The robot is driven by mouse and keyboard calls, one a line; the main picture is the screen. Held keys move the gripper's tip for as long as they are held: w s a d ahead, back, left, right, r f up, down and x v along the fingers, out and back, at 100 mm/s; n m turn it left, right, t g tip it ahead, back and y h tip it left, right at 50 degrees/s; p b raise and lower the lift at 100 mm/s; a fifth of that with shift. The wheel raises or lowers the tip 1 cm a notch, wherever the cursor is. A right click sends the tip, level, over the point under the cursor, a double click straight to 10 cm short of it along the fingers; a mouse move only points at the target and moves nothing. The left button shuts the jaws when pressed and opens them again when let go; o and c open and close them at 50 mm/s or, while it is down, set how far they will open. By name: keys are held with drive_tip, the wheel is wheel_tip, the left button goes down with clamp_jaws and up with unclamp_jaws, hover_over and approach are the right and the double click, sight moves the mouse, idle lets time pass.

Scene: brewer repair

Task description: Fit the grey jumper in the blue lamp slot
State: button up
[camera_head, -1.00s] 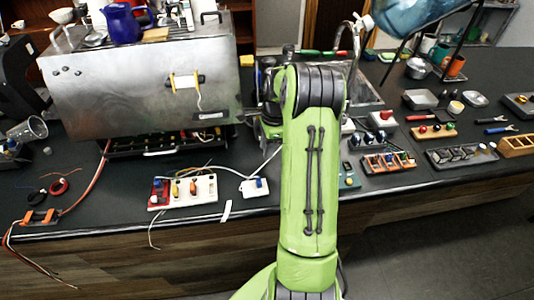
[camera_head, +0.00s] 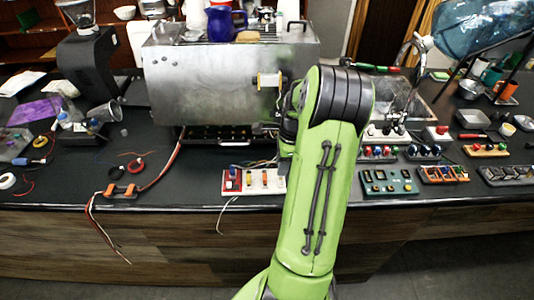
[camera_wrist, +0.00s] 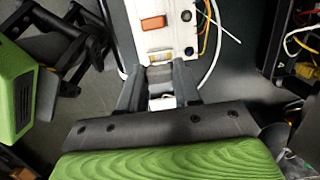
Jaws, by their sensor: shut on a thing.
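In the wrist view my gripper (camera_wrist: 159,84) is shut on a small grey piece, which looks like the grey jumper (camera_wrist: 160,74). An orange-red block (camera_wrist: 153,22) and a dark round knob (camera_wrist: 186,15) sit farther up the board. In the head view the red and white board (camera_head: 240,191) lies on the bench left of my arm, which hides my gripper. I cannot make out the blue lamp slot.
A steel brewer (camera_head: 205,85) stands behind the board. Orange clips with loose wires (camera_head: 121,190) lie to the left. A teal panel (camera_head: 388,187) and several component trays are right of my arm. Coloured wires (camera_wrist: 206,28) run beside the board.

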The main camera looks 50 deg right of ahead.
sight(279, 183)
drive_tip(key=shift+a+f, duration=0.1)
drive_tip(key=shift+a, duration=0.15)
drive_tip(key=shift+s+d+f+b, duration=0.2)
drive_tip(key=shift+d+f+b, duration=0.15)
drive_tip(key=shift+f+b, duration=0.15)
drive_tip(key=shift+d+f+b, duration=0.1)
drive_tip(key=shift+f+b, duration=0.2)
drive_tip(key=shift+f, duration=0.1)
drive_tip(key=shift+w+a+f+b, duration=0.1)
drive_tip(key=shift+a+f+b, duration=0.1)
drive_tip(key=shift+f+b, duration=0.8)
drive_tip(key=shift+d+r, duration=0.1)
drive_tip(key=shift+r, duration=0.05)
drive_tip(key=shift+r+p, duration=0.1)
drive_tip(key=shift+p, duration=0.25)
drive_tip(key=shift+f, duration=0.8)
drive_tip(key=o, duration=1.1)
